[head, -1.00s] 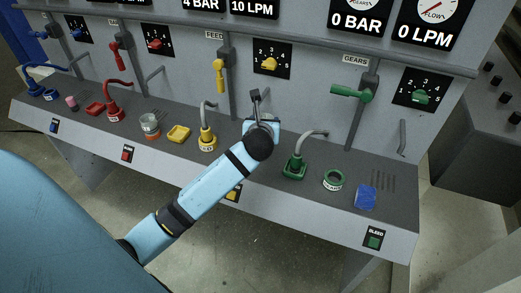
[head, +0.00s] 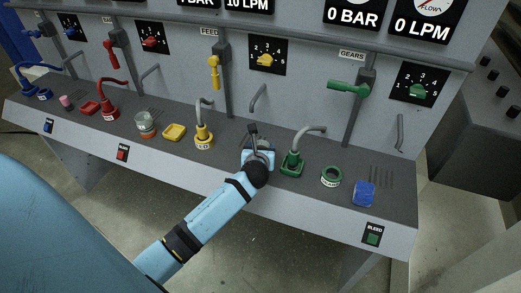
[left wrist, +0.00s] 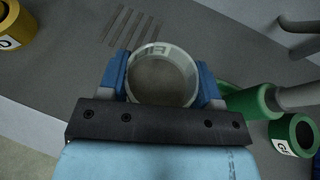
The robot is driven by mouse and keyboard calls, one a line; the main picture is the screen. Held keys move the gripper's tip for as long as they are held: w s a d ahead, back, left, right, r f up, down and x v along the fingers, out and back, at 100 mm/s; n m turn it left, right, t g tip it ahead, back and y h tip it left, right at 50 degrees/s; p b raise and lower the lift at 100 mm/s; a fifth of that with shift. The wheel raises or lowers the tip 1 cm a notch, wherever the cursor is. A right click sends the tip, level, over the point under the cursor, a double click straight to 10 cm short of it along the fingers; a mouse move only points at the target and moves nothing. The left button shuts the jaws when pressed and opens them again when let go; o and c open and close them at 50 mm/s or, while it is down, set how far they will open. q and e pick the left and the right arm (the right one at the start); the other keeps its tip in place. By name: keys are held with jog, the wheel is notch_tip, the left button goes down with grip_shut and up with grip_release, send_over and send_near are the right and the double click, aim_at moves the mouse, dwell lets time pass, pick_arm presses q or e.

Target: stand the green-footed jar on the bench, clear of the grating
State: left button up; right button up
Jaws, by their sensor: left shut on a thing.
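My left gripper (head: 257,148) is over the bench (head: 223,158), between the yellow and green taps. In the left wrist view the gripper (left wrist: 162,82) has its blue fingers shut on either side of a round, clear-walled jar (left wrist: 162,50), seen from above with its mouth open. Pale lettering shows on its wall. Its foot is hidden, so I cannot tell its colour or whether it touches the bench. The grating (left wrist: 130,27), a set of dark slots, lies just beyond and left of the jar in the left wrist view. My right gripper is not in view.
The green tap (head: 293,160) stands close to the right of the gripper, with a green ring (head: 331,176) and blue block (head: 364,193) beyond. The yellow tap (head: 203,135) is left. The panel with levers rises behind; the bench's front edge is near.

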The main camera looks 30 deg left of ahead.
pick_arm(q)
jog(key=shift+f, duration=0.1)
jog(key=o, duration=1)
jog(key=shift+s+d+r, duration=0.1)
jog(key=shift+s+r, duration=0.1)
jog(key=v, duration=1.1)
jog(key=s+d+f+n+h, duration=0.5)
jog(key=s+n, duration=0.4)
jog(key=n, duration=0.4)
jog(key=s+d+f+n+g+h, duration=0.1)
jog(key=s+d+f+n+h, duration=0.3)
jog(key=n, duration=1)
jog(key=s+d+f, duration=0.3)
jog(key=s+f, duration=0.1)
jog(key=f, duration=0.1)
jog(key=shift+s+h, duration=0.35)
jog(key=shift+h, duration=0.05)
